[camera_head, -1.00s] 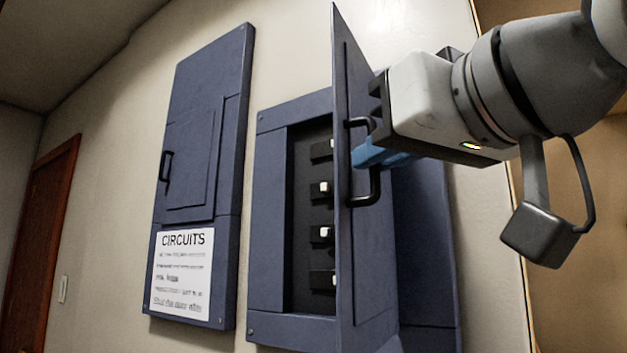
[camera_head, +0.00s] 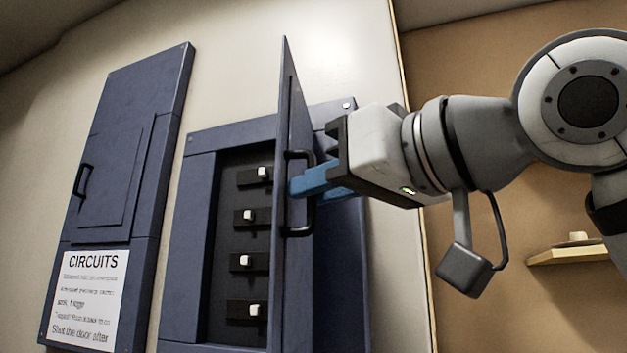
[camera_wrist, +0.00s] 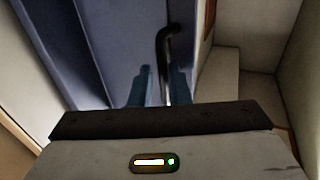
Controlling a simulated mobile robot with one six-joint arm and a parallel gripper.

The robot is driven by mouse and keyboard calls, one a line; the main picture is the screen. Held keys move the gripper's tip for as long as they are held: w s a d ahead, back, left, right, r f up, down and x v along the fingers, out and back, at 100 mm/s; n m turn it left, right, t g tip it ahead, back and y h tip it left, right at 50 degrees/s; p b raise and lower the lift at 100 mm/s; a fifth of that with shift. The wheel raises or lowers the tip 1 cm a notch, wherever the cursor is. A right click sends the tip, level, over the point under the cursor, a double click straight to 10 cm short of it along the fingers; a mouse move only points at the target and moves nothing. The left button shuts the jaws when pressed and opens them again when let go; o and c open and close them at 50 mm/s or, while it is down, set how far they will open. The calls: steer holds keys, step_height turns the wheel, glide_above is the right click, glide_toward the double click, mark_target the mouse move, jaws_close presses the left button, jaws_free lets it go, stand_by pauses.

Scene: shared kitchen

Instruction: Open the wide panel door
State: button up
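The wide panel door (camera_head: 296,110) is a dark blue door on the right-hand wall box. It stands swung out, nearly edge-on in the head view, and its blue face also shows in the wrist view (camera_wrist: 110,35). Its black bar handle (camera_head: 301,232) also shows in the wrist view (camera_wrist: 166,45). My gripper (camera_head: 305,182) has blue fingers shut on the handle, one finger on each side of the bar in the wrist view (camera_wrist: 159,88). The box interior (camera_head: 230,200) is exposed, with several black breakers with white switches.
A second blue panel (camera_head: 130,130) with a small shut door and a "CIRCUITS" sign (camera_head: 88,300) is on the wall at left. A wooden shelf (camera_head: 570,255) is at right, beyond the wall edge (camera_head: 412,150).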

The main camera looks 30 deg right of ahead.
steer(key=shift+o, duration=0.7)
steer(key=shift+w+d, duration=0.2)
steer(key=shift+d, duration=0.05)
steer(key=shift+o, duration=1.1)
steer(key=shift+w+f, duration=0.1)
steer(key=shift+w, duration=0.05)
steer(key=shift+a, duration=0.15)
steer(key=v, duration=0.8)
steer(key=shift+p, duration=0.35)
steer(key=shift+w+a, duration=0.1)
